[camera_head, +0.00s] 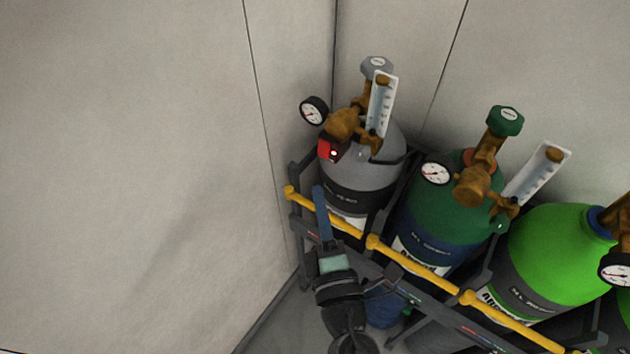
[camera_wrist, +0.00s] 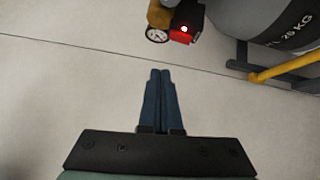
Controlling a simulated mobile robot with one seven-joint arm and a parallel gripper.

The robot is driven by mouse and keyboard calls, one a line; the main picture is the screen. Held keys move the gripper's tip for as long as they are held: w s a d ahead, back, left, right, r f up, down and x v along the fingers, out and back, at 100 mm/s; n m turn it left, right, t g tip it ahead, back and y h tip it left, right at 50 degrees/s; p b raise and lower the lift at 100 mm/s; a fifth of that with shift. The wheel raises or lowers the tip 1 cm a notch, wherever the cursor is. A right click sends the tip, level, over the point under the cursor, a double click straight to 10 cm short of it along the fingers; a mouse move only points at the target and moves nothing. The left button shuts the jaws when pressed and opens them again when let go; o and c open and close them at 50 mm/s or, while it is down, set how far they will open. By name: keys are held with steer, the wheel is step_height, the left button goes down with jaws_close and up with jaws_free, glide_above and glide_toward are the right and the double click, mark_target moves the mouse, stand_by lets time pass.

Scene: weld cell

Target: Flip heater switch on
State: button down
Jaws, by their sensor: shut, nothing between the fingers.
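The heater is a small red box (camera_head: 332,149) with a black edge and a bright white-and-red spot on its face. It sits on the brass regulator of the grey gas cylinder (camera_head: 362,165). It also shows at the top of the wrist view (camera_wrist: 183,30). My gripper (camera_head: 318,190) is below and slightly left of the heater in the head view, with a clear gap between them. In the wrist view, its two blue fingers (camera_wrist: 160,72) are closed together and empty, pointing up toward the wall just left of the heater. I cannot tell the switch's position.
A round pressure gauge (camera_head: 313,110) sits left of the regulator. A yellow rail (camera_head: 415,257) runs in front of the cylinders. A dark green cylinder (camera_head: 440,212) and a bright green cylinder (camera_head: 555,258) stand to the right. The pale wall (camera_head: 130,150) at left is bare.

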steer(key=s, duration=0.2)
steer(key=shift+s+d+r, duration=0.15)
steer(key=shift+s+r, duration=0.1)
steer(key=shift+s, duration=0.15)
steer(key=shift+s, duration=0.15)
